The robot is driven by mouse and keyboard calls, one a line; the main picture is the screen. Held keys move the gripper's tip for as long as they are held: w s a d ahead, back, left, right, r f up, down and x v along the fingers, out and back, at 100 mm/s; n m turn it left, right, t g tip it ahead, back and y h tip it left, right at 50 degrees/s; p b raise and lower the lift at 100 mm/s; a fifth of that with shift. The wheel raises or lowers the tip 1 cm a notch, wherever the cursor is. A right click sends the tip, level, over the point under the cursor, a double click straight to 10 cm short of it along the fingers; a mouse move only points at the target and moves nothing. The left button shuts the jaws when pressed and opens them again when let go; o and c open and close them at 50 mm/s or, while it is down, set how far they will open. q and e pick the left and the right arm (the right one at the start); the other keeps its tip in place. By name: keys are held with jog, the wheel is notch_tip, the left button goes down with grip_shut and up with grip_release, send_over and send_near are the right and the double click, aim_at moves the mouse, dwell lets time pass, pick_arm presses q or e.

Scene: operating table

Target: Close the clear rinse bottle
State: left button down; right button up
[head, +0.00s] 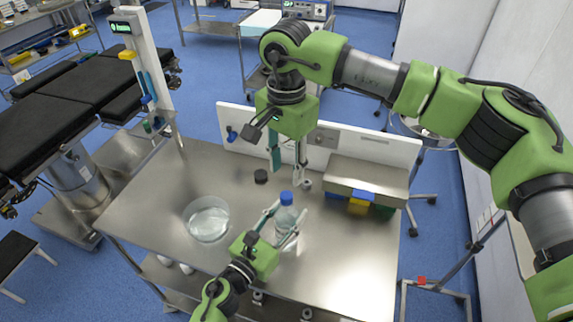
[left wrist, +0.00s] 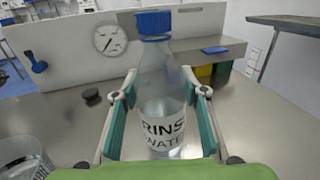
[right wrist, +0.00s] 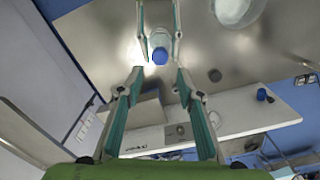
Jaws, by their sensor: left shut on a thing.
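The clear rinse bottle (head: 285,233) stands upright on the steel table with a blue cap (head: 286,198) on its neck. In the left wrist view the bottle (left wrist: 160,122) shows a "RINSE WATER" label, and the cap (left wrist: 153,23) sits on top; I cannot tell how tight it is. My left gripper (head: 287,213) is shut on the bottle's body from both sides. My right gripper (head: 288,171) is open and empty above and behind the cap, fingers pointing down. In the right wrist view the cap (right wrist: 160,56) lies just beyond my open right fingertips (right wrist: 160,80), apart from them.
A clear bowl (head: 207,218) of liquid stands left of the bottle. A small dark round piece (head: 261,176) lies behind it. A grey box with coloured bins (head: 367,180) stands at the back right, before a white back panel (head: 375,147). The table's front right is clear.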

aim_at(286, 195)
jog(key=shift+f, duration=0.1)
jog(key=shift+f, duration=3.95)
jog(key=shift+c, duration=0.4)
grip_shut()
jog(key=m, duration=0.5)
jog(key=shift+m, duration=0.4)
jog(key=m, duration=1.8)
jog(key=shift+m, duration=0.4)
jog(key=shift+o, duration=1.1)
grip_release()
